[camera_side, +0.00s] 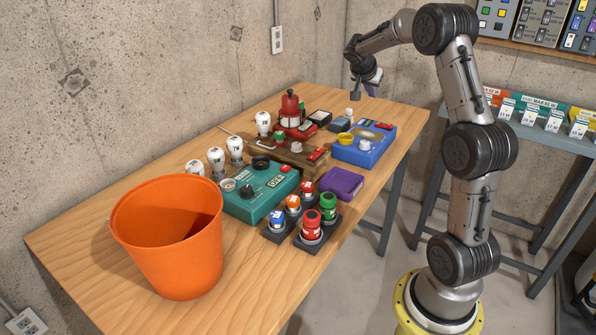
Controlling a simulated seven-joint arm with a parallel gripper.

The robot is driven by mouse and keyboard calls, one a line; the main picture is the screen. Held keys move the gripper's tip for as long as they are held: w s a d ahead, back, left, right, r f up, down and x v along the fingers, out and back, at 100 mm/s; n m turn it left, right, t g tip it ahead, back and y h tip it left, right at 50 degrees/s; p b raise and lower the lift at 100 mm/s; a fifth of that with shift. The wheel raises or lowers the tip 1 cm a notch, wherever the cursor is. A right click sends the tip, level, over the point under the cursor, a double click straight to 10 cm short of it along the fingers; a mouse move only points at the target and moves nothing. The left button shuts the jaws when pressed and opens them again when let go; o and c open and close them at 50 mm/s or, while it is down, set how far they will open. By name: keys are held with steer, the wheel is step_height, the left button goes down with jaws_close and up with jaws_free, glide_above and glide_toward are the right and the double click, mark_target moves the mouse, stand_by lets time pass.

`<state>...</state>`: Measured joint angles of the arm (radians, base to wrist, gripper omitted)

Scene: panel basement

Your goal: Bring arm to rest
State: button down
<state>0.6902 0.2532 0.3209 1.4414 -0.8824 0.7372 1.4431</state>
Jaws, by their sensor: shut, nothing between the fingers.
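My gripper (357,93) hangs from the raised arm at the top of the view, above the far right end of the wooden table (75,248). It is small here, points down and is shut with nothing in it. It is apart from everything on the table. The blue box (364,147) with a yellow knob lies in front of it and lower. My arm rises at the right, beside the table, and bends over toward the back wall.
An orange bucket (168,240) stands at the table's front left. A green panel box (262,193), a purple box (342,184), coloured buttons on dark bases (311,228), white bulbs (234,149) and a red device (290,107) crowd the middle. A shelf (545,137) stands behind the arm.

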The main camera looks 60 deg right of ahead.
steer(key=w+a+r+n+t, duration=0.2)
steer(key=w+a+r+t, duration=0.15)
steer(key=a+r, duration=1)
steer(key=s+a+n+t+y, duration=0.25)
steer(key=s+a, duration=0.25)
steer(key=a, duration=0.7)
steer(key=s+a+f+n+y, duration=0.3)
steer(key=s+a+f+n, duration=0.3)
steer(key=s+a, duration=0.2)
steer(key=s+a+f+n+g+y, duration=0.1)
steer(key=s+a+f+n+y, duration=0.2)
steer(key=s+a+f+n, duration=0.3)
steer(key=s+a+n, duration=0.1)
steer(key=s+a, duration=0.2)
steer(key=a, duration=0.1)
steer(key=shift+s+a+f, duration=0.2)
steer(key=shift+a+f, duration=0.05)
steer(key=shift+f, duration=0.15)
steer(key=shift+n+y, duration=0.25)
